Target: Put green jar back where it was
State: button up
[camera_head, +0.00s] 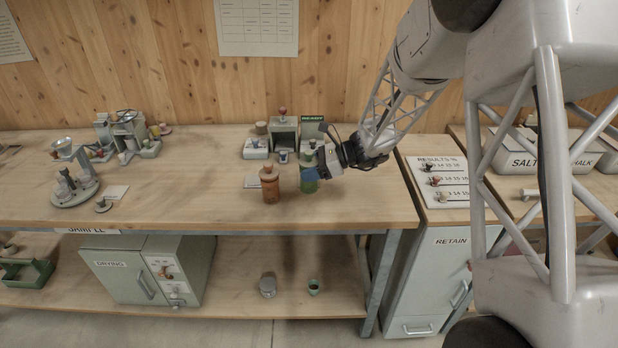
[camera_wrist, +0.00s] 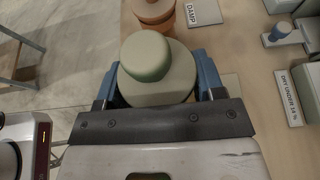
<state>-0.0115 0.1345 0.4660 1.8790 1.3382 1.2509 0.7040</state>
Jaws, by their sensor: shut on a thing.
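The green jar (camera_head: 309,181) is above or on the workbench, right of the orange-brown jar (camera_head: 270,186). My gripper (camera_head: 314,170) is shut on the green jar, coming in from the right. In the wrist view the jar's pale grey-green lid (camera_wrist: 147,55) sits between the blue fingers of my gripper (camera_wrist: 157,84). The jar looks about upright. I cannot tell whether its base touches the bench. The orange-brown jar (camera_wrist: 155,12) shows just beyond it in the wrist view.
A DAMP card (camera_wrist: 203,12) and a DRY UNDER 14 % card (camera_wrist: 290,97) lie on the bench. A small grey instrument (camera_head: 284,133) stands behind the jars. A green cup (camera_head: 314,287) and grey container (camera_head: 268,285) stand on the lower shelf.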

jog(key=shift+f, duration=1.75)
jog(key=shift+f, duration=0.1)
jog(key=o, duration=0.9)
jog(key=shift+v, duration=6.1)
